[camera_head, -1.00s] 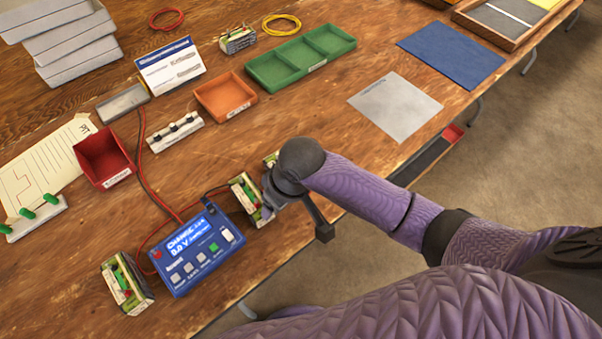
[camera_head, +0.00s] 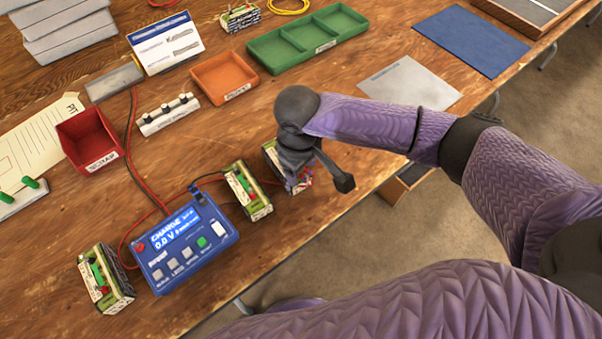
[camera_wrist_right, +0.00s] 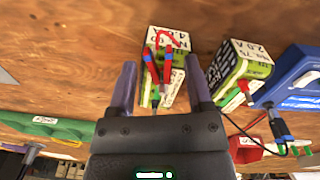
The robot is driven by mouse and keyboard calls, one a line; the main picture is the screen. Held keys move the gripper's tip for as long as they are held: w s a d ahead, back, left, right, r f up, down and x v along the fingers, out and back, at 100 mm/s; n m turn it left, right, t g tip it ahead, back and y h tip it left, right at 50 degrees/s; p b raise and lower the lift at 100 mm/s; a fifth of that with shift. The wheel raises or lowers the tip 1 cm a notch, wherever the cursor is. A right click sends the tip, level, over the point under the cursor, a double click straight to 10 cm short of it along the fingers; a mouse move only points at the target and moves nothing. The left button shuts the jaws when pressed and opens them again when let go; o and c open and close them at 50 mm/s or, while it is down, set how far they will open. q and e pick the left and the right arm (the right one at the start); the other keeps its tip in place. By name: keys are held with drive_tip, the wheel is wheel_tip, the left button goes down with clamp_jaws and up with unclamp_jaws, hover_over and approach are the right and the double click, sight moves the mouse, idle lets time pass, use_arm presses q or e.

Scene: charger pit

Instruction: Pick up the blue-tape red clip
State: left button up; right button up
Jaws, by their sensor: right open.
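The red clip with blue tape (camera_wrist_right: 167,68) lies on top of a battery pack (camera_wrist_right: 160,42) in the right wrist view. Its red handles and blue bands show between the fingers of my right gripper (camera_wrist_right: 160,75), which is open and empty. In the head view the right gripper (camera_head: 316,168) is over the same pack (camera_head: 270,150), which it partly hides. A little red and blue of the clip (camera_head: 298,183) shows there. I cannot tell how high the fingers are above the clip. My left gripper is not in view.
A second battery pack (camera_head: 247,190) stands close to the left, then the blue charger (camera_head: 185,245) and another pack (camera_head: 105,278). Red and black leads run over the table. The green tray (camera_head: 307,40), orange tray (camera_head: 224,77) and red bin (camera_head: 90,140) stand farther back.

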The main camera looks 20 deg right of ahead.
drive_tip(key=shift+r, duration=0.1)
clamp_jaws()
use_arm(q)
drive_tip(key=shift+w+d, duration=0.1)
use_arm(e)
drive_tip(key=shift+r+p, duration=0.2)
drive_tip(key=shift+p, duration=0.1)
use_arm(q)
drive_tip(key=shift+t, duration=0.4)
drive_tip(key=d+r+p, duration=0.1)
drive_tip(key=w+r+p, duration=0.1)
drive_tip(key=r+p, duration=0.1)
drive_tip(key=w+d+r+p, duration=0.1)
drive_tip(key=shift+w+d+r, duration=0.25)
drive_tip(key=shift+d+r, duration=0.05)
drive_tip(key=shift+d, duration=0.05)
use_arm(e)
wheel_tip(320, 180, up, 10)
drive_tip(key=shift+f, duration=0.2)
